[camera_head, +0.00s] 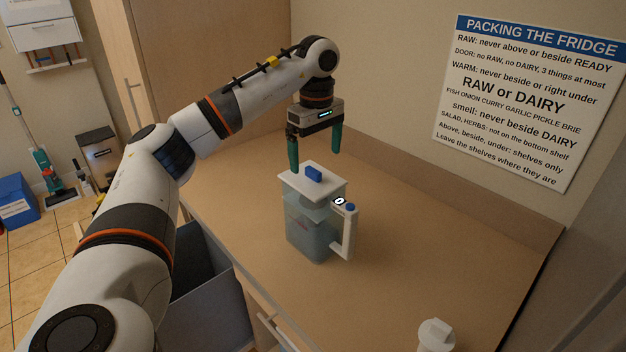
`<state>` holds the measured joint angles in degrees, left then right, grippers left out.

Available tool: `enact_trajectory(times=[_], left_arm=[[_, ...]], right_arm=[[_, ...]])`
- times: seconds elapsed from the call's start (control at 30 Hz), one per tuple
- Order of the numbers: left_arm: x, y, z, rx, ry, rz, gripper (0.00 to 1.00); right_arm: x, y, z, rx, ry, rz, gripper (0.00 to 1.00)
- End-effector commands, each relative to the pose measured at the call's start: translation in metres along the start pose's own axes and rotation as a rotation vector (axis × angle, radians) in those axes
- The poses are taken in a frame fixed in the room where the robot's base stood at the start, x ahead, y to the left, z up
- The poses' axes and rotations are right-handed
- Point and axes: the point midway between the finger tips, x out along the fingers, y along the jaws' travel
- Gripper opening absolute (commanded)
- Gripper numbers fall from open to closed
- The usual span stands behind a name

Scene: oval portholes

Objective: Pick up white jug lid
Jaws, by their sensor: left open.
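The white jug lid (327,186) with a blue knob (314,173) sits at the top of a clear bluish jug (309,236). The jug stands upright on the wooden counter, with its white handle (347,232) on the right side. Whether the lid is fully seated on the jug, I cannot tell. My left gripper (314,158) points down with its two green fingers apart and empty. Its fingertips are just above the lid, on either side of the knob in the picture. My right gripper is not in view.
The wooden counter (430,245) is mostly clear around the jug. A small white container (436,335) stands at the front right. A sign (525,95) hangs on the back wall. A grey bin (205,290) stands below the counter's left edge, and a blue box (14,202) is on the floor far left.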

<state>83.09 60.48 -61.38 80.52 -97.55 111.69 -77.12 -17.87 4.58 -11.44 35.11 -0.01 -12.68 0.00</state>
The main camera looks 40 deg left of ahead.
Motion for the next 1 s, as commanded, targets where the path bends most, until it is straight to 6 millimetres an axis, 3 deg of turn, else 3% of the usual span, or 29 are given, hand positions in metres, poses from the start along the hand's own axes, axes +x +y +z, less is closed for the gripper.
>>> enact_trajectory(times=[0.17,0.5,0.77,0.93,1.0], left_arm=[[0.011,0.001,0.001,-0.001,0.0,0.002,1.0],[0.055,0.003,0.003,0.0,0.001,0.001,1.0],[0.059,0.003,0.003,0.0,0.001,-0.001,1.0],[0.059,0.002,0.003,0.0,0.001,-0.001,0.74],[0.058,0.002,0.003,0.0,0.001,-0.001,0.69]], right_arm=[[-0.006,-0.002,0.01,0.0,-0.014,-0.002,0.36],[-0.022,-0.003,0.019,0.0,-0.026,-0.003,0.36],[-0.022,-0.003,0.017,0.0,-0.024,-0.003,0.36],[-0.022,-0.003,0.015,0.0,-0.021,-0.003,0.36],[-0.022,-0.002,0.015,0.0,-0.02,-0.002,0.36]])
